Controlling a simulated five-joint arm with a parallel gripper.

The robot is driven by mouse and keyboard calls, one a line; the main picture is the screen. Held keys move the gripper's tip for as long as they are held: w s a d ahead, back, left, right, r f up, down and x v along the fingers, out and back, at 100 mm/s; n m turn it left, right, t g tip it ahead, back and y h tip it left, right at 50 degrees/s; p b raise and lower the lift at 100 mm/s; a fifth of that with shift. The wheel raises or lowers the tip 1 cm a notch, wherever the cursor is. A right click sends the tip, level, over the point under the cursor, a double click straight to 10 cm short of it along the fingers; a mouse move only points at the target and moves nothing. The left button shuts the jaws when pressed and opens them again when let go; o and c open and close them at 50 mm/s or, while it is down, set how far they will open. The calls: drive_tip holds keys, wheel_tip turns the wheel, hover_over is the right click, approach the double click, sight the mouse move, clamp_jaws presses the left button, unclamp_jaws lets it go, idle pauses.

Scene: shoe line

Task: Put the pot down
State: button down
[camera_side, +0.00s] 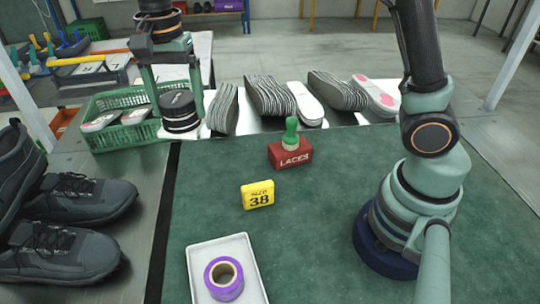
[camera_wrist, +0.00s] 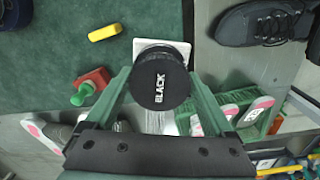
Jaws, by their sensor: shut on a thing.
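The pot (camera_side: 179,112) is a squat black cylinder with pale bands around its side. My gripper (camera_side: 176,100) is shut on it, with one green finger on each side. In the wrist view the pot's round black lid (camera_wrist: 161,82), lettered BLACK, fills the gap between the fingers of my gripper (camera_wrist: 160,84). The pot is upright near the far left corner of the green mat (camera_side: 320,225), beside the green basket. I cannot tell whether its base touches anything.
A green basket (camera_side: 98,139) stands left of the pot, and insoles (camera_side: 268,97) lie to its right. A red LACES block (camera_side: 290,153), a yellow 38 block (camera_side: 257,195) and a white tray (camera_side: 257,284) holding purple tape (camera_side: 211,281) are on the mat. Dark shoes (camera_side: 60,254) stand left.

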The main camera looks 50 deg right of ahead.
drive_tip(key=s+d+m, duration=0.2)
drive_tip(key=d+m, duration=0.2)
drive_tip(key=d, duration=0.9)
drive_tip(key=s+d+m, duration=0.2)
drive_tip(key=d+m, duration=0.1)
drive_tip(key=d, duration=1)
drive_tip(key=s+d+m, duration=0.8)
drive_tip(key=s+d, duration=0.9)
drive_tip(key=s, duration=0.3)
wheel_tip(320, 180, down, 20)
drive_tip(key=shift+w+d+r, duration=0.1)
drive_tip(key=shift+d, duration=0.05)
unclamp_jaws()
drive_tip(key=shift+f, duration=0.25)
drive_tip(key=shift+r, duration=0.1)
